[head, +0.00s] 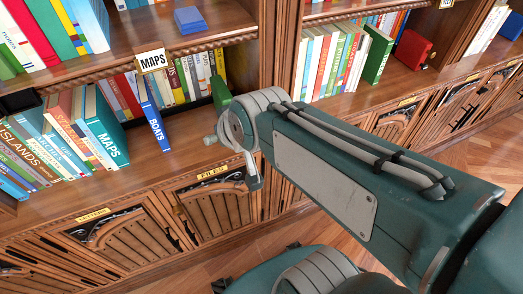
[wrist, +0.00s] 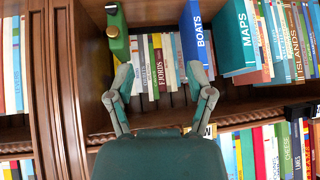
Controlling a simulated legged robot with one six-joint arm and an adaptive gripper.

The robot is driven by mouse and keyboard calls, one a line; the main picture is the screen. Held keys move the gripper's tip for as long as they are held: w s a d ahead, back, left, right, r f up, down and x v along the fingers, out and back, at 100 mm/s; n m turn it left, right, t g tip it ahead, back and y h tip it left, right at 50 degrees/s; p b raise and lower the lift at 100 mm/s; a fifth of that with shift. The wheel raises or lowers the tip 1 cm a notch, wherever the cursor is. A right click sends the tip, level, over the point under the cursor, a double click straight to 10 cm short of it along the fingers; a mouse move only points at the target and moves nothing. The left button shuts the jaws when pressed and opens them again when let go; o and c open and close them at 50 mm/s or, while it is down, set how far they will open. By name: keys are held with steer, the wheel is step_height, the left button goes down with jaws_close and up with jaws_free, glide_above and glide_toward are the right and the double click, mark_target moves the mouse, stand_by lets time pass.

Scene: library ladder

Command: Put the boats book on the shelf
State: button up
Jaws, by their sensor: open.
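In the wrist view the boats book (wrist: 196,38) is upside down, just beyond the tip of my gripper's right finger. Whether they touch I cannot tell. My gripper (wrist: 160,70) is open, with nothing seen between its two fingers, facing the row of thin books. In the head view it is right of the boats book, in front of the shelf.
The teal MAPS book (head: 107,122) stands to the left of the boats book, with a gap between. A green object (wrist: 117,32) stands by the wooden upright (wrist: 66,95). Bare shelf lies right of the boats book.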

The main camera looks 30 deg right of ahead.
steer(key=s+d+g+h, duration=0.1)
steer(key=s+d, duration=0.3)
steer(key=s, duration=0.4)
steer(key=shift+d+r+m+g+h, duration=0.2)
steer(key=shift+r+m+g+h, duration=0.15)
steer(key=shift+g, duration=0.25)
